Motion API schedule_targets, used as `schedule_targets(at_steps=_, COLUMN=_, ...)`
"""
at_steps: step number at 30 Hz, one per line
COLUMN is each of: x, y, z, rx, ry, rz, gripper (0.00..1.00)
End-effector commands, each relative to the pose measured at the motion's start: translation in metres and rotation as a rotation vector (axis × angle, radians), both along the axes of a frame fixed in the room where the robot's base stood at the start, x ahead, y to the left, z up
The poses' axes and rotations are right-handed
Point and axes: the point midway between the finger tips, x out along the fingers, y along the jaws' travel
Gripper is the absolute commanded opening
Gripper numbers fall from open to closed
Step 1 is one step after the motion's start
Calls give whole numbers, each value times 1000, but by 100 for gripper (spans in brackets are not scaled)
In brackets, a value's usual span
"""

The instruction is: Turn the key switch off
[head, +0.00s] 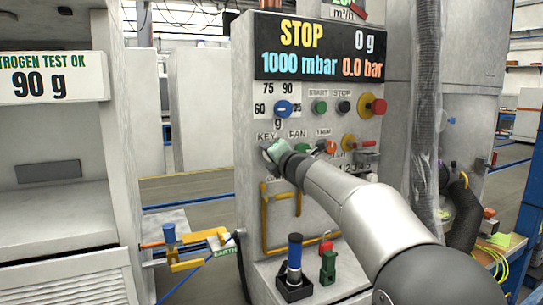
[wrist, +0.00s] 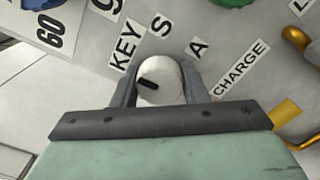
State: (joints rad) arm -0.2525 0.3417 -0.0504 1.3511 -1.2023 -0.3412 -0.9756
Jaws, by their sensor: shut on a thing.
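The key switch (wrist: 161,80) is a round whitish knob with a dark slot or mark on its face, on the panel below the KEY label (wrist: 124,46). In the wrist view my gripper (wrist: 160,92) has one finger on each side of the knob and is shut on it. The dark mark lies slanted in the picture; letters S and A stand on the panel near the knob. In the head view my gripper (head: 268,158) is at the panel's left side, under the KEY label (head: 266,136), and the knob is hidden behind it.
The panel has a blue dial (head: 284,108), a green start button (head: 320,107), a red knob (head: 378,106) and an orange knob (head: 330,147) close to my arm. A yellow bent handle (head: 265,225) is below. A ribbed hose (head: 427,90) hangs at the right.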

Motion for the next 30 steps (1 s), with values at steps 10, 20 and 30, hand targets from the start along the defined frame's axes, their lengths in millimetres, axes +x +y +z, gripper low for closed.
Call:
schedule_targets(at_steps=10, x=0, y=0, z=0, rx=0, ry=0, rz=0, gripper=61)
schedule_targets(at_steps=20, x=-23, y=-14, z=0, rx=2, ry=-1, rz=-1, gripper=61)
schedule_targets(at_steps=30, x=-95, y=-55, z=2, rx=1, ry=-2, rz=-1, gripper=61)
